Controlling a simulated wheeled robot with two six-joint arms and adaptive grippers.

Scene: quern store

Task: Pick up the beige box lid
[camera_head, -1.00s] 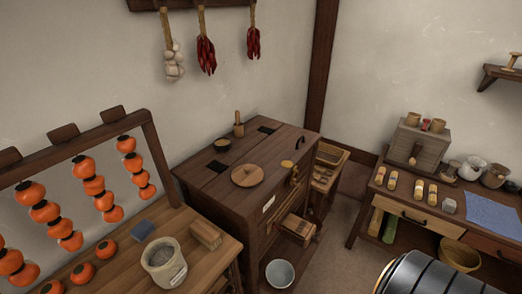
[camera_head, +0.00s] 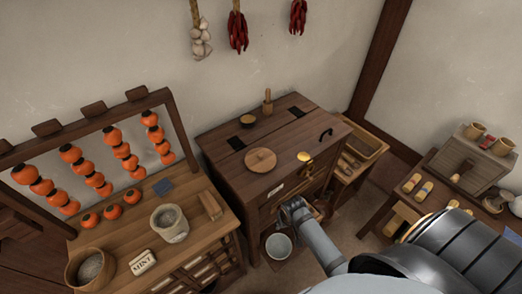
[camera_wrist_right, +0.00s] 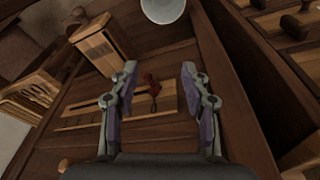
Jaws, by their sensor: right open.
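My right gripper (camera_head: 296,208) is in front of the dark wooden chest (camera_head: 232,170), by its lower front. In the right wrist view the right gripper (camera_wrist_right: 159,70) is open, with nothing held between its fingers. A small dark red object (camera_wrist_right: 151,83) lies beyond the fingertips on a wooden surface with slots. A light wooden box (camera_wrist_right: 97,46) stands to the upper left of the fingers, apart from them. I cannot tell which piece is the beige box lid. My left gripper is not in view.
A pale bowl (camera_head: 279,246) is low beside the right gripper; it also shows in the wrist view (camera_wrist_right: 163,8). A counter with a stone pot (camera_head: 170,224) and a wooden block (camera_head: 210,205) stands left. A table (camera_head: 440,165) stands right.

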